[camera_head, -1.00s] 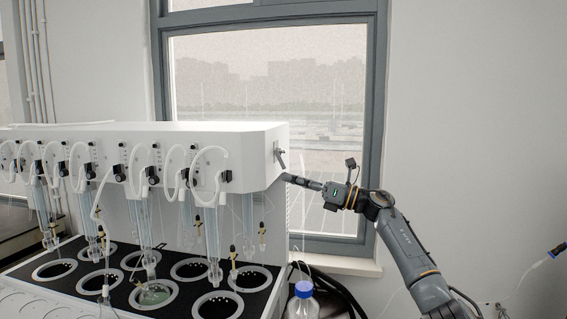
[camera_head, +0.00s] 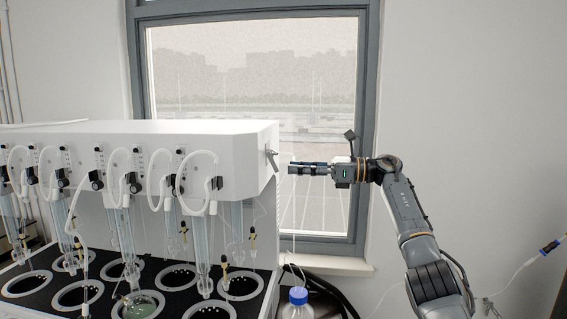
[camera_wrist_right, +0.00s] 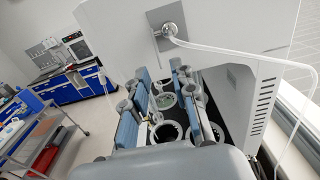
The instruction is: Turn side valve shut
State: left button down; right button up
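The small metal side valve (camera_head: 271,160) sits on the right end face of the white distiller (camera_head: 225,150), near the top. In the head view its lever looks slanted. In the right wrist view the side valve (camera_wrist_right: 169,31) shows as a round metal fitting beyond the fingertips, with a white tube leading right. My right gripper (camera_head: 290,173) is level, a short gap to the right of the valve and slightly lower. In the right wrist view the two fingers of my right gripper (camera_wrist_right: 159,71) stand apart with nothing between them. My left gripper is not seen.
A blue-capped bottle (camera_head: 298,303) stands below the gripper, beside the distiller. Glass tubes and heating wells (camera_head: 75,295) line the distiller's front. The window (camera_head: 250,120) is behind. A cart (camera_wrist_right: 45,140) and blue cabinets (camera_wrist_right: 75,82) stand farther off.

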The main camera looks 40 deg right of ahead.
aim_at(273, 162)
jog(key=shift+p+x, duration=0.55)
jog(key=shift+x, duration=1.6)
jog(key=shift+c, duration=0.5)
grip_shut()
